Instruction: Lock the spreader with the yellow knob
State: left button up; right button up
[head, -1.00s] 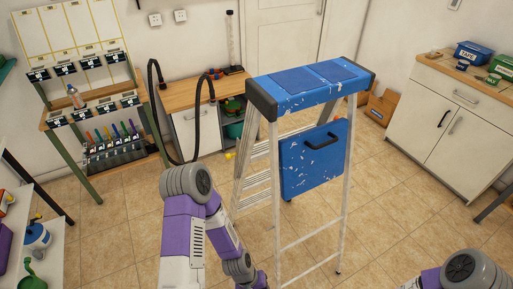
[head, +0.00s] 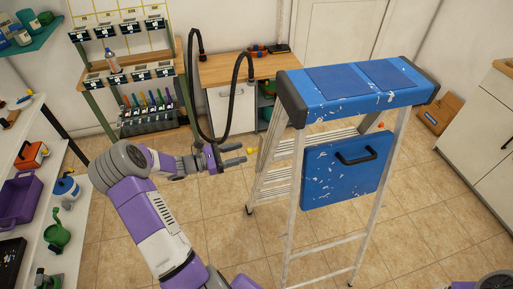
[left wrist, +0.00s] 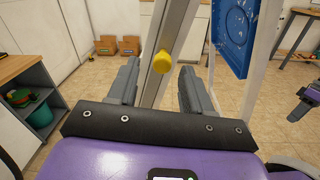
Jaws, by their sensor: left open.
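The stepladder has a blue top (head: 357,88), pale metal rails and a blue folding panel (head: 346,172) with a black handle. The yellow knob (head: 251,151) shows at the ladder's left side. In the left wrist view the knob (left wrist: 162,62) sits against a metal rail (left wrist: 176,40), centred between my fingers and beyond their tips. My left gripper (head: 236,155) is open and empty, just left of the knob in the head view. I cannot make out the spreader clearly. A purple and dark part at the left wrist view's right edge looks like my right gripper (left wrist: 303,106); its jaws are unclear.
A wooden-topped cabinet (head: 236,66) with a black hose stands behind the ladder. A tool rack (head: 135,75) is at the back left, a white shelf (head: 30,190) at the left. A white cabinet (head: 480,130) is at the right. Tiled floor surrounds the ladder.

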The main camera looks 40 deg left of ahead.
aim_at(254, 150)
pick_arm(q)
jog(key=b+x, duration=0.1)
jog(key=x, duration=0.5)
jog(key=shift+d, duration=0.25)
jog(key=shift+c, duration=0.2)
grip_shut()
